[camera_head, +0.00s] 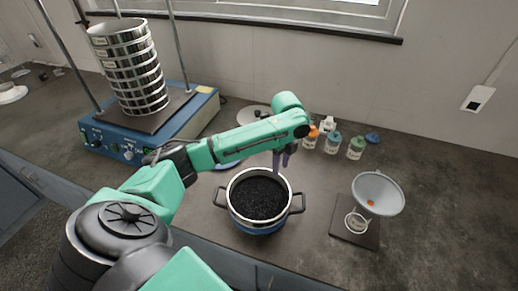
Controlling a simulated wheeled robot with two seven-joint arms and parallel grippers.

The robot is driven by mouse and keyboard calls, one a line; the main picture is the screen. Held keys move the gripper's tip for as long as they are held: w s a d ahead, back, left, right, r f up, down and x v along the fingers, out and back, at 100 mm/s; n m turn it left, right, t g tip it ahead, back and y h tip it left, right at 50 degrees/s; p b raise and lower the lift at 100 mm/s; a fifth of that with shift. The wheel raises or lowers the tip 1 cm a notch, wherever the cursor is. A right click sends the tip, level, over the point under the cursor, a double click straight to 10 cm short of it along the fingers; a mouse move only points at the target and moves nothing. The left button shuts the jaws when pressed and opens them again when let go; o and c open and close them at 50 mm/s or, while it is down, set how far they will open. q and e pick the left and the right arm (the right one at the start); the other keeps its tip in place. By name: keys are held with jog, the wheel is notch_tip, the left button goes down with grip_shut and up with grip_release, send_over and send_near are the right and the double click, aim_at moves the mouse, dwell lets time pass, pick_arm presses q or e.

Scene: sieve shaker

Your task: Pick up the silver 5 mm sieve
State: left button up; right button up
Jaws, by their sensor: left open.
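A tall stack of silver sieves (133,68) stands on the blue shaker (150,135) at the left, between its upright rods. The sieve labels are too small to read, so I cannot tell which one is the 5 mm sieve. My left gripper (284,160) hangs fingers down at the back rim of a pot, well to the right of the stack. It is open, and I see nothing held in it. My left forearm crosses in front of part of the shaker and counter. My right gripper is not in view.
The silver two-handled pot (235,211) with dark granules stands at the counter's front middle. Several small bottles (332,143) stand behind it to the right. A grey funnel (392,198) on a stand is farther right. A wall and window sill bound the back.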

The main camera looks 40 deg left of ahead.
aim_at(280, 176)
pick_arm(q)
jog(key=f, duration=0.2)
jog(key=f+p, duration=0.1)
jog(key=f, duration=0.3)
jog(key=shift+w+a+p, duration=0.1)
jog(key=shift+w+p, duration=0.25)
jog(key=shift+s+f, duration=0.1)
jog(key=shift+f, duration=0.35)
grip_shut()
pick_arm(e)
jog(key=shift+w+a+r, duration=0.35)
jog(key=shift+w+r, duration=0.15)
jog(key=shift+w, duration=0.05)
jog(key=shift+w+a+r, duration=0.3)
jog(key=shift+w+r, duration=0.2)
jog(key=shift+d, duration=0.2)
